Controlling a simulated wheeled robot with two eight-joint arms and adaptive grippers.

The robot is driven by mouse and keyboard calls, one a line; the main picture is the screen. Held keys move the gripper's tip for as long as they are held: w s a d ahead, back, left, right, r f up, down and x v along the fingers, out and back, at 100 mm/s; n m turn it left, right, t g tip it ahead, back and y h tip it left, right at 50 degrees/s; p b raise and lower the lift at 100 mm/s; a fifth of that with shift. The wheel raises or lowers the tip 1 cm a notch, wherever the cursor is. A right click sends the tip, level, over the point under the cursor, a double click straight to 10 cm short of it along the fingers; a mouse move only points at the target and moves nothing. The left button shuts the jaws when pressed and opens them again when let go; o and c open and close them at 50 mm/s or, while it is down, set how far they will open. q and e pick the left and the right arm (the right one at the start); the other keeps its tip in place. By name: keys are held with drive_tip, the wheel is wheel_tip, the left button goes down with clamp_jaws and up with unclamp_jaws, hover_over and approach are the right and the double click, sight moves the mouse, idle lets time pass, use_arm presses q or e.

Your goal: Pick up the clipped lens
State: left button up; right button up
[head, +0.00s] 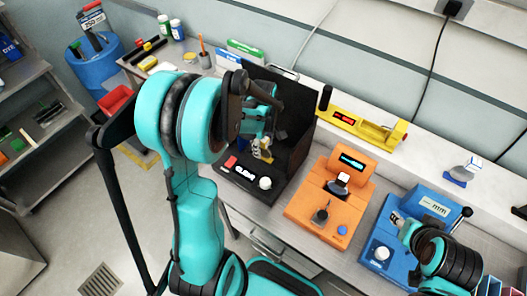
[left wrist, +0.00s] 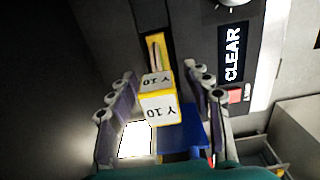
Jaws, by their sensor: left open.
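In the left wrist view, a small yellow and white piece marked "Y 10" (left wrist: 157,108) stands between the two fingers of my left gripper (left wrist: 163,88). It seems to be the clipped lens, though the lens itself is not clear. The fingers are open, one on each side, with gaps between them and the piece. In the head view, my left gripper (head: 262,128) reaches into a black open-fronted box (head: 295,145), and a small yellow piece (head: 264,155) shows below it. My left arm hides part of the box. My right gripper cannot be made out.
The black box's panel has a "CLEAR" display (left wrist: 233,53) and a red button (left wrist: 235,96). To its right stand an orange device (head: 312,226), a blue device (head: 385,268) and a yellow device (head: 365,128). Bottles (head: 165,27) and an orange-handled tool in a cup (head: 204,60) stand behind.

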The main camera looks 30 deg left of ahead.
use_arm(q)
clamp_jaws()
drive_tip(key=shift+r, duration=0.1)
